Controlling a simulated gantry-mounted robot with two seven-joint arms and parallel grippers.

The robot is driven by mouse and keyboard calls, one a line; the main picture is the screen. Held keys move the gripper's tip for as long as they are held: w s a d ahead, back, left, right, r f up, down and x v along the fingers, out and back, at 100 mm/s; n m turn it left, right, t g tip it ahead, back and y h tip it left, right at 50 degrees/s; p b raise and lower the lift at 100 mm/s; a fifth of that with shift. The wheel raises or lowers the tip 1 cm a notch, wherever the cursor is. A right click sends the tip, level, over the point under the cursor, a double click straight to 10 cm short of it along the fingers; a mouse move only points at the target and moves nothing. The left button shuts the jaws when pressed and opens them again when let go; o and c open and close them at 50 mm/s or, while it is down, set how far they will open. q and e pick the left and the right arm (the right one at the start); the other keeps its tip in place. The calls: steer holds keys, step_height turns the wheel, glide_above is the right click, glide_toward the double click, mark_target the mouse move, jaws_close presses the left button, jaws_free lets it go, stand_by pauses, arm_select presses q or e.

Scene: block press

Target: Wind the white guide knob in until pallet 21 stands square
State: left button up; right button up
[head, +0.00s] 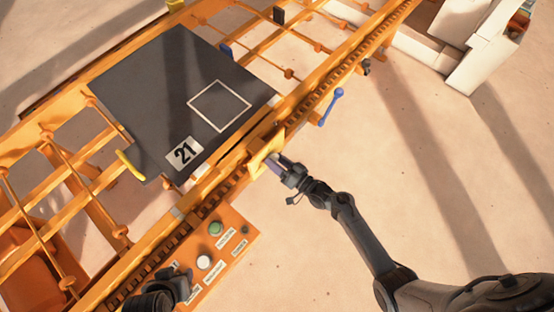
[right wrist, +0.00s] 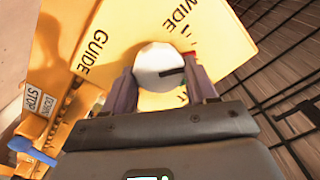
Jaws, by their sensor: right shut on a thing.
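Pallet 21 (head: 140,82) is a dark grey board with a white square outline and a "21" label, lying on the orange conveyor. Its near edge looks slightly out of line with the near rail, though the slanted view makes this hard to judge. My right gripper (head: 277,165) is at the yellow guide plate (head: 262,154) on the near rail. In the right wrist view its fingers (right wrist: 162,88) are shut on the white guide knob (right wrist: 158,62), whose dark mark points right. The head view hides the knob. My left gripper (head: 180,284) is by the control panel, jaws unclear.
The orange control panel (head: 232,240) has a green button (head: 215,228) and a white button (head: 204,262). A blue handle (head: 331,106) sticks out from the near rail. A yellow piece (head: 130,166) is at the pallet's lower left corner.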

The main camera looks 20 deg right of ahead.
stand_by(0.5)
steer(key=o, duration=1)
steer(key=shift+s+d, duration=0.25)
steer(key=shift+s, duration=0.2)
steer(key=shift+p+v, duration=1.1)
steer(key=shift+v, duration=3.75)
steer(key=shift+s, duration=0.15)
